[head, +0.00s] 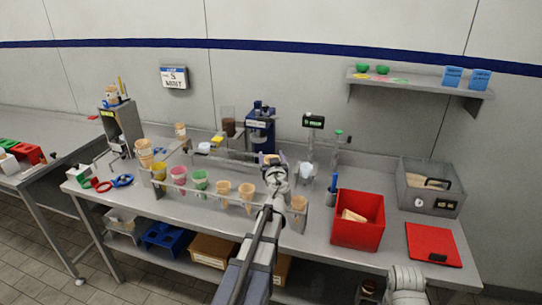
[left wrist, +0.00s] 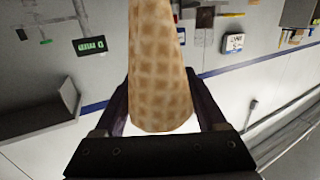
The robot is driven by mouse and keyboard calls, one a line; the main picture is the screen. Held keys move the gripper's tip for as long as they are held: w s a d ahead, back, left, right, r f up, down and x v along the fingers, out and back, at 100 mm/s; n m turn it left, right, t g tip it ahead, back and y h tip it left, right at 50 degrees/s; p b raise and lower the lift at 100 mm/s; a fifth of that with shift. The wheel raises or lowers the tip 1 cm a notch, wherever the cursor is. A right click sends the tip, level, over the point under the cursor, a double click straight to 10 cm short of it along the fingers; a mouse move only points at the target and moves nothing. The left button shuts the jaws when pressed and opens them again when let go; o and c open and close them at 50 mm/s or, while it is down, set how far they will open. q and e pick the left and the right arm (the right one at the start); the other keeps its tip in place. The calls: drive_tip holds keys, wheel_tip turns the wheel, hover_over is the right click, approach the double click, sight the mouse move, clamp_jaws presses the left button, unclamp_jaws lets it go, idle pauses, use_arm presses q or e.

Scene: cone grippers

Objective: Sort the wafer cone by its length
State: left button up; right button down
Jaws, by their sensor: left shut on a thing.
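My left gripper (head: 274,166) is over the middle of the bench and is shut on a wafer cone (left wrist: 160,75). In the left wrist view the cone has a tan waffle pattern, with its rounded wide rim between the two fingers (left wrist: 163,112); its far end is cut off by the frame. In the head view the held cone is mostly hidden by the gripper. Two plain cones, the left (head: 223,188) and the right (head: 246,193), stand in the rack (head: 208,194), with another cone (head: 299,205) at its right end. My right gripper is out of view.
A red bin (head: 358,236) holds tan pieces. A grey box (head: 432,198) and red panel (head: 433,244) are at right. A blue machine (head: 260,128) stands behind.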

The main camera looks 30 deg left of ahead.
use_arm(q)
drive_tip(key=shift+f+b, duration=7)
drive_tip(key=shift+f, duration=0.15)
drive_tip(key=o, duration=0.8)
drive_tip(key=v, duration=0.7)
drive_tip(key=shift+s+d, duration=0.2)
drive_tip(key=shift+s, duration=0.15)
